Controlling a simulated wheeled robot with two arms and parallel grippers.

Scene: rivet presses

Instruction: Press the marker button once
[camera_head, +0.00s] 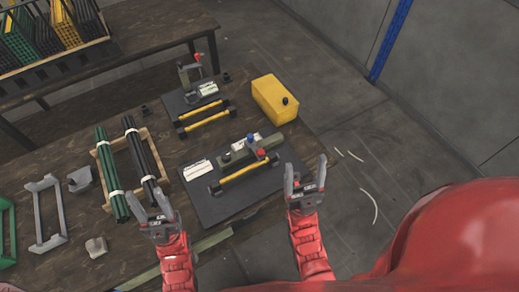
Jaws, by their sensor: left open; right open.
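A grey-green press (238,158) on a dark mat carries a blue knob (251,138) and a red knob (261,154). I cannot tell for certain which of these is the marker button. My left gripper (151,203) is open and empty, left of the press mat, by the lower end of the tube tray. My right gripper (306,172) is open and empty, right of the press and nearer than the yellow box. Neither visibly touches a button.
A yellow-handled bar (245,172) lies before the near press. A second press (190,75) with a red knob and another yellow bar (207,120) stands behind. Left are dark tubes (144,155) in a wooden tray, grey brackets (47,212) and a green frame (6,232).

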